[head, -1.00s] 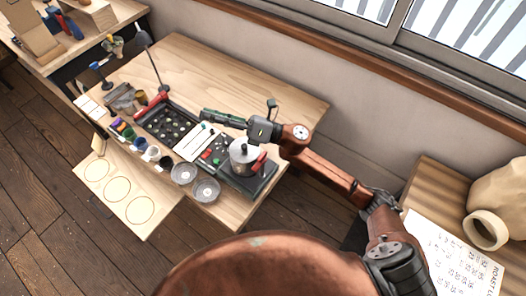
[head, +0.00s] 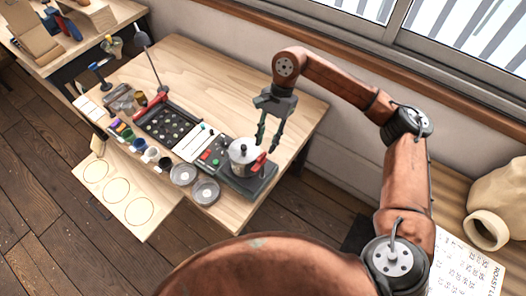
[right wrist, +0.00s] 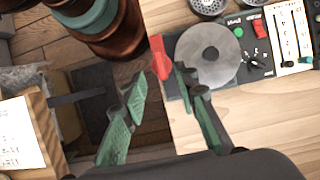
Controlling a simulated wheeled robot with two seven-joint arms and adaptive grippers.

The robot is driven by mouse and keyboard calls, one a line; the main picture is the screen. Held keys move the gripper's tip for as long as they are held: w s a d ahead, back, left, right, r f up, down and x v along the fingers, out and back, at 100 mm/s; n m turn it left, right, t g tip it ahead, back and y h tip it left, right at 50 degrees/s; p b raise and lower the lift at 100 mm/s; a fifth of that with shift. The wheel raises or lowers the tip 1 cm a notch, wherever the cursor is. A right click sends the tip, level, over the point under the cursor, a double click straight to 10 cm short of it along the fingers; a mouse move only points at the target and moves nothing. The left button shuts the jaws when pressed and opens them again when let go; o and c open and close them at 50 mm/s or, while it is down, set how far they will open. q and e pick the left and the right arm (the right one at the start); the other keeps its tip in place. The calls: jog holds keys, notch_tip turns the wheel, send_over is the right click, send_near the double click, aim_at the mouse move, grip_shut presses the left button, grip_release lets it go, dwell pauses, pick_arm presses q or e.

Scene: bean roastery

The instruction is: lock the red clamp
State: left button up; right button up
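The red clamp (head: 258,162) is a small red lever on the right side of a silver canister (head: 241,151), which stands on a dark base. In the right wrist view the red clamp (right wrist: 159,56) sits beside the round grey lid, just beyond the fingertips. My right gripper (head: 266,146) points down over the clamp. Its green-padded fingers (right wrist: 161,78) are open, one tip on each side of the clamp's line, with nothing held. Whether a fingertip touches the clamp I cannot tell. My left gripper is not in view.
A control panel (head: 210,151) with red and green buttons adjoins the canister's base. Two round grey dishes (head: 205,191) stand in front. A dark tray (head: 172,126) and several small jars lie to the left. The table's back right (head: 303,106) is bare.

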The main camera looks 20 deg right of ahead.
aim_at(262, 156)
jog(key=shift+x, duration=2.4)
grip_shut()
